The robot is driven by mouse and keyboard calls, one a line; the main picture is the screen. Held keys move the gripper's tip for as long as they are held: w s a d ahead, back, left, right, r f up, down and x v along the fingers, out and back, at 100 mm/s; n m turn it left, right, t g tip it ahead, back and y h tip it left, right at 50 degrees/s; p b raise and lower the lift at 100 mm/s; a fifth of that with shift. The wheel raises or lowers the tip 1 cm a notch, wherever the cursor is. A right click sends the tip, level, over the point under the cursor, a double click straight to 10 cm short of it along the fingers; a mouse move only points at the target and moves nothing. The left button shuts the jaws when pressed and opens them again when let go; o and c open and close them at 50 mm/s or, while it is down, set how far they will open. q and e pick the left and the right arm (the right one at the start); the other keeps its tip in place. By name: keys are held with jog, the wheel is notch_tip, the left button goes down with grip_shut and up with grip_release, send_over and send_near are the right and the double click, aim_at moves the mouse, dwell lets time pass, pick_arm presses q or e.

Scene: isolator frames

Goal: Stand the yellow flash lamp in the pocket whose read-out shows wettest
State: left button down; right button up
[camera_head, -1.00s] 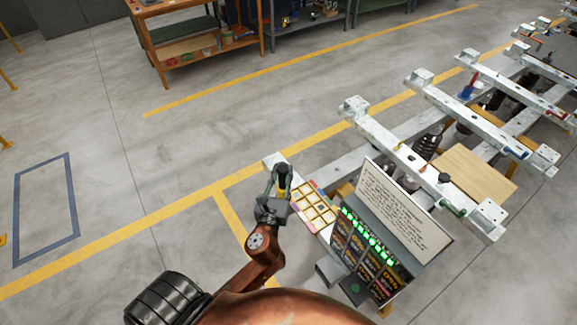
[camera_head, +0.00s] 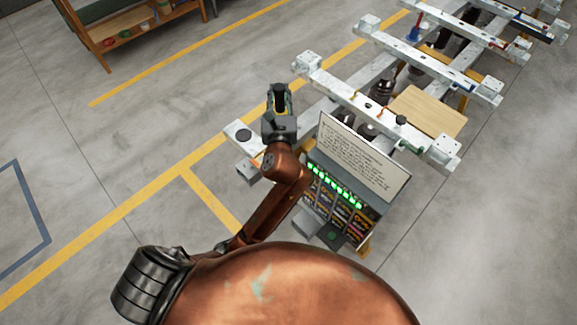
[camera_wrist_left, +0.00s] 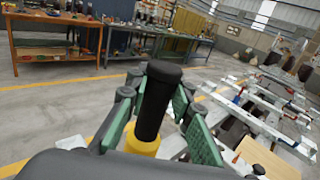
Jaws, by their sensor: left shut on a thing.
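My left gripper (camera_head: 279,108) is shut on the yellow flash lamp (camera_head: 281,97), above the near end of the white frame. In the left wrist view the lamp (camera_wrist_left: 153,103) stands up between green finger pads, black barrel above and a yellow band below. The lamp looks roughly upright, slightly tilted in that view. A row of green lit read-outs (camera_head: 335,187) tops a dark panel right of my left forearm; their values are too small to read. My right gripper is not in view.
A white sign board (camera_head: 363,155) with text stands behind the read-outs. White frame beams (camera_head: 380,112) and a wooden board (camera_head: 427,110) lie to the right. A wooden shelf bench (camera_head: 135,30) stands at the back left. The floor to the left is clear.

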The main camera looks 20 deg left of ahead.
pick_arm(q)
notch_tip(320, 180, down, 25)
jog(key=w+d+b, duration=0.1)
jog(key=d+b, duration=0.1)
jog(key=b, duration=0.8)
jog(key=shift+w+d+h, duration=0.15)
jog(key=shift+w+h, duration=0.15)
jog(key=c, duration=2.2)
grip_release()
jog(key=shift+f, duration=0.3)
jog(key=o, duration=0.5)
